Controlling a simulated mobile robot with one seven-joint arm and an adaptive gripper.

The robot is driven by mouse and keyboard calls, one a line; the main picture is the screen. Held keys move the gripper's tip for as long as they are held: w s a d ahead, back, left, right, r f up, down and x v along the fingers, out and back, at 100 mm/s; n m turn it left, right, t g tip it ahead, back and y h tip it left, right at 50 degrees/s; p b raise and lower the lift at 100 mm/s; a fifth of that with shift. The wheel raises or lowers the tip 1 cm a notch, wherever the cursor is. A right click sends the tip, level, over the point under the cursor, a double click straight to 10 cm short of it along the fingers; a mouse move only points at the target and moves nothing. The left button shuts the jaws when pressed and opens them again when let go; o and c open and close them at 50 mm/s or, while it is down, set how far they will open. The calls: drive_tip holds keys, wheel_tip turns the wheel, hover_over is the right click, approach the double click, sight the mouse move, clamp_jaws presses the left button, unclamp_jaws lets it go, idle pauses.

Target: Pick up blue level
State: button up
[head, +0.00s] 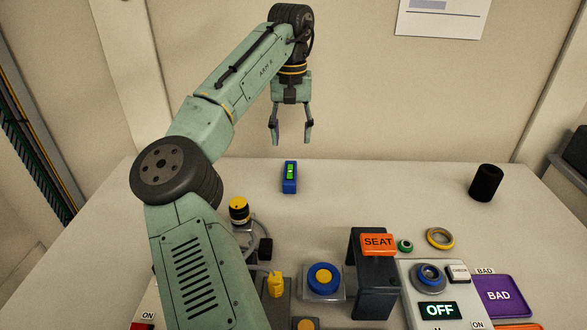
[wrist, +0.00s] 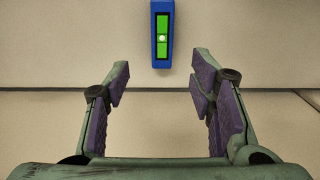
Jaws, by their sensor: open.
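The blue level (head: 289,178) lies on the table near its back edge, a small blue block with a bright green vial window. In the wrist view the level (wrist: 161,54) shows at the top centre, beyond the fingertips and roughly in line with the gap between them. My gripper (head: 292,139) points down above the table's back edge, above the level in the head view, with its fingers apart and nothing between them. The two open fingers also show in the wrist view (wrist: 158,78). They do not touch the level.
A black cylinder (head: 486,182) stands at the back right. The table around the level is clear.

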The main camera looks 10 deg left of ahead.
sight(290, 172)
drive_tip(key=f, duration=0.3)
drive_tip(key=f+p, duration=0.1)
drive_tip(key=f, duration=0.2)
drive_tip(key=s+f, duration=0.1)
drive_tip(key=f, duration=0.2)
drive_tip(key=shift+f+p, duration=0.25)
drive_tip(key=shift+p, duration=0.15)
drive_tip(key=shift+c, duration=0.6)
clamp_jaws()
